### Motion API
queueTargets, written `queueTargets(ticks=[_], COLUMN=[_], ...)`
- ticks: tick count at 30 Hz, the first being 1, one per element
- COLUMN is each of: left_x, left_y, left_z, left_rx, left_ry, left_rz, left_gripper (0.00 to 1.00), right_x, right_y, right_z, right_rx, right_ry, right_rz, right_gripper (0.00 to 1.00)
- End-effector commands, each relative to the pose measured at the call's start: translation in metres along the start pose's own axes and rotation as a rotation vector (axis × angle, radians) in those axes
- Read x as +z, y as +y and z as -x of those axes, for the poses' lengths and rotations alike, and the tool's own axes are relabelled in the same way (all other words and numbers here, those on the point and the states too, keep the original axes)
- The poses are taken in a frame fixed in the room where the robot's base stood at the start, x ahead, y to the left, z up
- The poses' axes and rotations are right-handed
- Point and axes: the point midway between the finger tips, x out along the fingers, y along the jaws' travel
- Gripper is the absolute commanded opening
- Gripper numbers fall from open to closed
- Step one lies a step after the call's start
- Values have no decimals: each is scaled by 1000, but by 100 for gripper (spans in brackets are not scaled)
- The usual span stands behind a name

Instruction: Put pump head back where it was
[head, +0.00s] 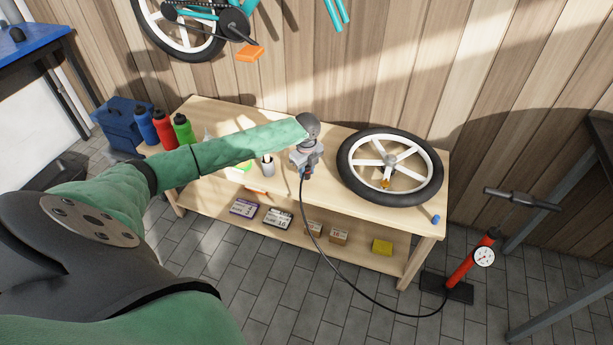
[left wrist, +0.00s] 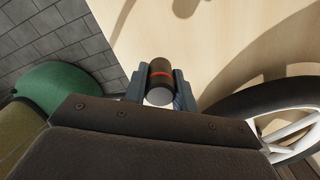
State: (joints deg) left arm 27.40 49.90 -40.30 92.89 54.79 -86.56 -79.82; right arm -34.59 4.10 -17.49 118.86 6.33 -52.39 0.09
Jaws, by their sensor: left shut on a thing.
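My left gripper (head: 308,170) is at the front middle of the workbench top (head: 335,196), left of the wheel. It is shut on the pump head (left wrist: 160,72), a dark cylinder with a red-orange ring and a pale end, seen between the fingers in the left wrist view. A black hose (head: 326,258) runs from it down past the bench front to the red floor pump (head: 468,265), which stands on the floor at right with a round white gauge. In the head view the gripper mostly hides the pump head. My right gripper is not in view.
A spoked wheel (head: 351,177) with a black tyre lies on the bench right of the gripper. A small blue piece (head: 436,219) sits at the right corner. Bottles (head: 184,129) and a cup (head: 268,167) stand at left. Small boxes (head: 338,237) lie on the lower shelf.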

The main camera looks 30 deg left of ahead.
Motion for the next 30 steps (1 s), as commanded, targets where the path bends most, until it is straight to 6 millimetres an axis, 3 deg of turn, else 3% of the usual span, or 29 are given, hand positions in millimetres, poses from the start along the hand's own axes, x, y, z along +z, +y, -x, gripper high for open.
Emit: queueTargets(ticks=[6, 18, 19, 21, 30], left_x=[0, 0, 0, 0, 0], left_y=[1, 0, 0, 0, 0], left_z=[-28, -32, -32, -32, -32], left_rx=[3, 1, 0, 0, 0], left_ry=[0, 0, 0, 0, 0], left_rz=[2, 0, 0, 0, 0], left_gripper=[0, 0, 33, 46, 49], right_x=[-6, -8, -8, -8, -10], right_y=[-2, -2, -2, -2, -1], right_z=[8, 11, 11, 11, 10], right_rx=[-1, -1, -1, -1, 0], right_ry=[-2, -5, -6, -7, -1], right_rz=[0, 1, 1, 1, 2], right_gripper=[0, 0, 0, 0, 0])
